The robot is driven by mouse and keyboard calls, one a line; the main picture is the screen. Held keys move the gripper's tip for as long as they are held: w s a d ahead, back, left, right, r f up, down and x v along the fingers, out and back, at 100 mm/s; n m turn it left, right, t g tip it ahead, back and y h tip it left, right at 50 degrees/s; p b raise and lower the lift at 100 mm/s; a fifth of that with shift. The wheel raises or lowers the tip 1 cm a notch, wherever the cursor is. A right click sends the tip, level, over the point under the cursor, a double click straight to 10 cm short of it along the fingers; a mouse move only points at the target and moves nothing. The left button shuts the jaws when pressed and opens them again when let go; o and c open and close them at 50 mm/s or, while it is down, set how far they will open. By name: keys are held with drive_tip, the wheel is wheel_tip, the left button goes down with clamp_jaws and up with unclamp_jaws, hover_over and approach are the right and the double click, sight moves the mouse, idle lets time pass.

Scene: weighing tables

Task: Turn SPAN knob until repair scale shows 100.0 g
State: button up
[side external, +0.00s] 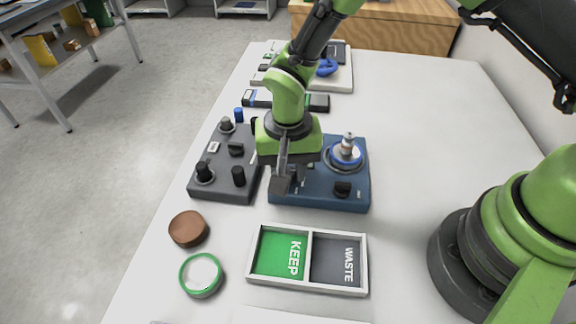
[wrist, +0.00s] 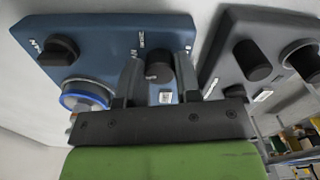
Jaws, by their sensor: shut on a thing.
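The blue repair scale (side external: 318,196) stands on the table, with a metal weight (side external: 348,141) on its blue-rimmed round pan (side external: 346,163). My gripper (side external: 283,182) points down at the scale's left part. In the wrist view its two fingers (wrist: 160,78) are on either side of a black knob (wrist: 158,66), shut on it. The small label by this knob is too blurred to read, so I cannot tell if it is SPAN. A second black knob (side external: 342,188) is at the scale's front right; it also shows in the wrist view (wrist: 58,50). No scale reading is legible.
A dark grey box (side external: 222,188) with several black knobs stands close to the left of the scale. A KEEP/WASTE tray (side external: 309,289) lies in front. A brown disc (side external: 188,229) and a green-rimmed round dish (side external: 201,274) are front left. The table's right side is clear.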

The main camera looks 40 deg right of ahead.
sight(288, 171)
drive_tip(key=n, duration=1.1)
drive_tip(key=shift+w+n, duration=0.1)
drive_tip(key=shift+n, duration=0.3)
idle(0.3)
drive_tip(key=o, duration=0.9)
drive_tip(key=shift+o, duration=0.2)
wheel_tip(288, 171, up, 10)
